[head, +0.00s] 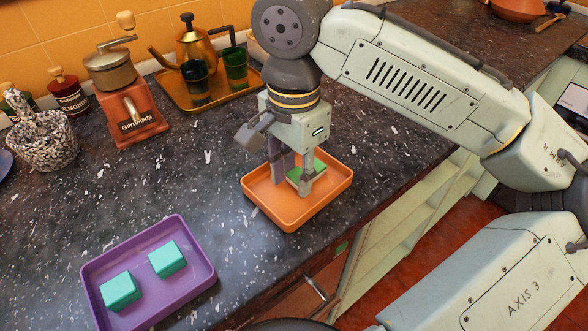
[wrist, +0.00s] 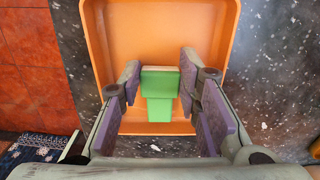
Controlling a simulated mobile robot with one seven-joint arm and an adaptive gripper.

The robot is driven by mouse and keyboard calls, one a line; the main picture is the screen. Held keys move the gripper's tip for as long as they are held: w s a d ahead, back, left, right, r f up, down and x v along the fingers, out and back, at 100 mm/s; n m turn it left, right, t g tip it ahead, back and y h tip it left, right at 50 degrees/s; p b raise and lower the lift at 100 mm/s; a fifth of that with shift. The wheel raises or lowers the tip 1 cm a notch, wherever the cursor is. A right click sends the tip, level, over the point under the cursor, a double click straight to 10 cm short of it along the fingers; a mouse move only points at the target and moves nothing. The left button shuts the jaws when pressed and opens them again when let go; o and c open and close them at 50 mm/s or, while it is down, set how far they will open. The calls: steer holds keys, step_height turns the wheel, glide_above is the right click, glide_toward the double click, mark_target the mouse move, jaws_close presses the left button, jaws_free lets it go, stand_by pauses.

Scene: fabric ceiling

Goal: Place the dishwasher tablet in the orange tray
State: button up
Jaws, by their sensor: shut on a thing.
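The dishwasher tablet is a small green block (head: 318,166) with a pale layer, seen between the fingers of my gripper (head: 292,180). In the wrist view the tablet (wrist: 160,112) sits between the two fingertips (wrist: 160,74), which are shut on it. The orange tray (head: 325,202) is directly below, and the fingertips are over its inside, near its middle in the head view. The tray's wall (wrist: 103,30) surrounds the tablet in the wrist view. The fingers partly hide the tablet. I cannot tell whether it touches the tray floor.
A purple tray (head: 178,298) at the lower left holds two teal blocks (head: 167,259). A coffee grinder (head: 130,105), a wooden tray (head: 215,97) with a brass kettle (head: 197,45) and dark glasses stand at the back. The counter's edge is to the right of the orange tray. Speckled counter between the trays is clear.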

mark_target(294, 179)
steer(key=shift+f, duration=0.15)
steer(key=o, duration=0.4)
steer(key=shift+c, duration=0.2)
steer(key=o, duration=0.5)
step_height(294, 179, up, 12)
steer(key=shift+r+b, duration=0.25)
steer(key=shift+b, duration=0.05)
